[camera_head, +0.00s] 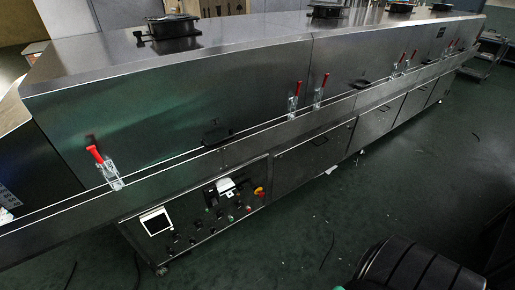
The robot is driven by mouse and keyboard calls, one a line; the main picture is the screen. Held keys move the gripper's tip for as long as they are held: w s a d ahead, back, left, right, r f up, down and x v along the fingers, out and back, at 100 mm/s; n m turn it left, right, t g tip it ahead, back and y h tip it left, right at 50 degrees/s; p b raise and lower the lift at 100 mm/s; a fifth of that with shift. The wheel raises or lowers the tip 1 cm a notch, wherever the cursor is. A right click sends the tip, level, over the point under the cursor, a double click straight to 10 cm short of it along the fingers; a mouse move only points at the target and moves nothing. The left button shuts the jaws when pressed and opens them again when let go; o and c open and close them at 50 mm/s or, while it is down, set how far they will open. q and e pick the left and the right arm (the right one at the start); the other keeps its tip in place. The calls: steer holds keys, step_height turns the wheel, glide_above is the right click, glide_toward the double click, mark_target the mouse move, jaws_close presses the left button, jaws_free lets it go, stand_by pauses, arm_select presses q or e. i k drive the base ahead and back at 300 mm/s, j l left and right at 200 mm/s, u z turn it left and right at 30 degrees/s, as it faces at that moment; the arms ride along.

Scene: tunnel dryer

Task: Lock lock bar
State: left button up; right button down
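The long steel tunnel dryer (180,90) runs from the near left to the far right. Several red-handled toggle latches, which look like the lock bars, sit along its front seam. The nearest latch (105,168) is at the left, its red handle tilted up and to the left. Two more, a middle latch (295,98) and its neighbour (321,92), stand close together with handles up. Farther latches (403,63) are small at the right. Whether any is engaged is too small to tell. Neither gripper shows in the head view.
Below the seam is a control panel (195,215) with a small screen (155,221) and a red-yellow knob (259,191). A black ribbed object (410,265) fills the bottom right. A cart (490,50) stands far right. Green floor (400,170) before the dryer is mostly clear.

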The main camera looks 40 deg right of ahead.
mark_target(253, 186)
steer(key=z, duration=0.95)
